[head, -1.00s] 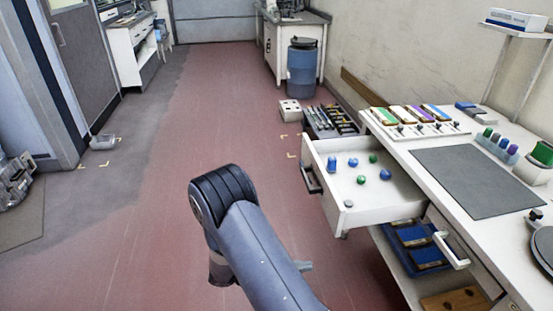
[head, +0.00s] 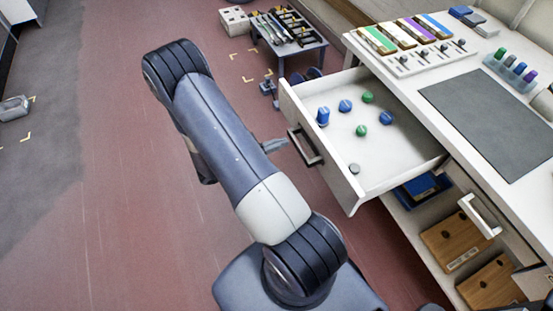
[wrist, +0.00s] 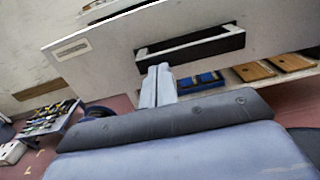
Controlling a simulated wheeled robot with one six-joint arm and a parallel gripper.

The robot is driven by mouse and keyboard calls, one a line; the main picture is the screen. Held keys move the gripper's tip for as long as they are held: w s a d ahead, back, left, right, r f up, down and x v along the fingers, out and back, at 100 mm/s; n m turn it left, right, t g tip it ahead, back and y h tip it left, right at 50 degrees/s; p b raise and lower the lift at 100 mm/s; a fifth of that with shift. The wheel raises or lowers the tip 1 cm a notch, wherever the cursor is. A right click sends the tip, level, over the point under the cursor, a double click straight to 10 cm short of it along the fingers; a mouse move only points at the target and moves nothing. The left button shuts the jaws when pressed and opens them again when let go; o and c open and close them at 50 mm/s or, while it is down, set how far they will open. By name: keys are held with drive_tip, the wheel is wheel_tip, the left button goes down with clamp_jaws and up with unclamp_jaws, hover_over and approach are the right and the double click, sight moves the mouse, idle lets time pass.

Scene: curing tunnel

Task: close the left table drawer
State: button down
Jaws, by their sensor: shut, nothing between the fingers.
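The left table drawer (head: 395,155) is pulled out from the white worktable. Several small blue and green pieces and a grey one lie inside it. My gripper (head: 276,145) is just in front of the drawer front, left of the handle in the head view. In the wrist view its fingers (wrist: 158,72) are together and empty, their tips by the handle's left end. I cannot tell whether they touch it.
A second drawer, shut, has a light handle (head: 480,215). The table top holds a dark mat (head: 490,115). A shelf below holds a blue tray (head: 424,190) and wooden boxes (head: 458,243). A low tool table (head: 283,42) stands beyond the drawer. The red floor to the left is clear.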

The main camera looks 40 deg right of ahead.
sight(327, 134)
drive_tip(key=shift+s+d, duration=0.2)
drive_tip(key=shift+d, duration=0.25)
drive_tip(key=b+x, duration=0.3)
drive_tip(key=x, duration=1.1)
drive_tip(key=b+x, duration=0.3)
drive_tip(key=x, duration=1.2)
drive_tip(key=shift+s+d+f, duration=0.1)
drive_tip(key=shift+s+d, duration=0.15)
drive_tip(key=shift+s, duration=0.05)
drive_tip(key=shift+d, duration=0.4)
drive_tip(key=shift+r, duration=0.25)
drive_tip(key=shift+w+a+f+b, duration=0.1)
drive_tip(key=shift+w+a+b, duration=0.05)
drive_tip(key=shift+a+b, duration=0.15)
drive_tip(key=v, duration=1.3)
drive_tip(key=shift+a+f+b, duration=0.1)
drive_tip(key=shift+a+b, duration=0.2)
drive_tip(key=shift+a, duration=0.05)
